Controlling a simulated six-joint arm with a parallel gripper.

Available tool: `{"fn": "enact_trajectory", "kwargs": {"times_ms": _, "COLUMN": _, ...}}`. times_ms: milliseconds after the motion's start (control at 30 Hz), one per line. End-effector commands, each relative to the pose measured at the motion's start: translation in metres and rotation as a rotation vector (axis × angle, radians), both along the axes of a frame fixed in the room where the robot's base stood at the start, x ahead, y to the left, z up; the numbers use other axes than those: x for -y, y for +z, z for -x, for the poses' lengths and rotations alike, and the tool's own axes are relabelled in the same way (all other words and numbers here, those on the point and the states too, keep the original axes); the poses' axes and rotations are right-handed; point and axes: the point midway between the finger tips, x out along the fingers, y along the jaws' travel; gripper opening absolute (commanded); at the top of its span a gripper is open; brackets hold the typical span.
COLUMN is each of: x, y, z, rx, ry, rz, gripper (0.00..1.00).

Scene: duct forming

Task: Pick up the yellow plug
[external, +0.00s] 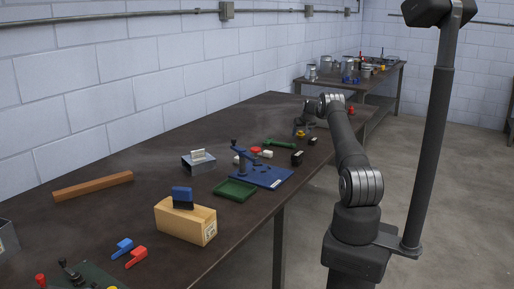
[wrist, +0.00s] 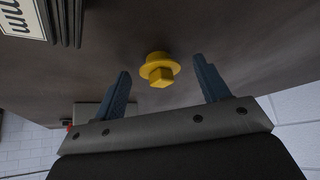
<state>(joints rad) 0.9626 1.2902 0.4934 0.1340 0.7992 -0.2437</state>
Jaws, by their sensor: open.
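The yellow plug (wrist: 159,69) shows in the wrist view, on the dark table top, with a round flange and a squared end. It sits between and a little beyond the two fingertips of my gripper (wrist: 164,82), which are spread apart and do not touch it. In the external view the yellow plug (external: 301,133) is a small yellow spot on the far part of the table, just below my gripper (external: 301,129). The fingers are too small there to make out clearly.
Black blocks (external: 297,157) and a green tool (external: 280,143) lie nearby. A blue fixture (external: 262,177), a green tray (external: 235,190) and a wooden box (external: 186,219) stand closer. A dark object with a white label (wrist: 24,18) is at the wrist view's upper left.

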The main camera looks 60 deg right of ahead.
Motion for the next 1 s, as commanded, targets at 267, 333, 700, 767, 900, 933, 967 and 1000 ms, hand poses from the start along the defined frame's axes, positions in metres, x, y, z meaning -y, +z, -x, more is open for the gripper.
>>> {"fn": "enact_trajectory", "kwargs": {"times_ms": 267, "x": 0.0025, "y": -0.0057, "z": -0.0027, "rx": 0.001, "ry": 0.000, "rz": 0.001, "gripper": 0.68}}
{"fn": "enact_trajectory", "kwargs": {"times_ms": 333, "x": 0.0025, "y": -0.0056, "z": -0.0026, "rx": 0.001, "ry": 0.000, "rz": 0.001, "gripper": 0.68}}
{"fn": "enact_trajectory", "kwargs": {"times_ms": 700, "x": 0.0025, "y": -0.0055, "z": -0.0025, "rx": 0.001, "ry": 0.000, "rz": 0.001, "gripper": 0.21}}
{"fn": "enact_trajectory", "kwargs": {"times_ms": 767, "x": 0.0025, "y": -0.0053, "z": -0.0025, "rx": 0.001, "ry": 0.000, "rz": 0.001, "gripper": 0.21}}
{"fn": "enact_trajectory", "kwargs": {"times_ms": 900, "x": 0.0025, "y": -0.0052, "z": -0.0025, "rx": 0.001, "ry": 0.000, "rz": 0.001, "gripper": 0.21}}
{"fn": "enact_trajectory", "kwargs": {"times_ms": 933, "x": 0.0025, "y": -0.0050, "z": -0.0025, "rx": 0.001, "ry": 0.000, "rz": 0.001, "gripper": 0.21}}
{"fn": "enact_trajectory", "kwargs": {"times_ms": 967, "x": 0.0026, "y": -0.0043, "z": -0.0026, "rx": 0.001, "ry": 0.000, "rz": 0.001, "gripper": 0.21}}
{"fn": "enact_trajectory", "kwargs": {"times_ms": 1000, "x": 0.0027, "y": -0.0030, "z": -0.0025, "rx": 0.001, "ry": 0.000, "rz": 0.001, "gripper": 0.21}}
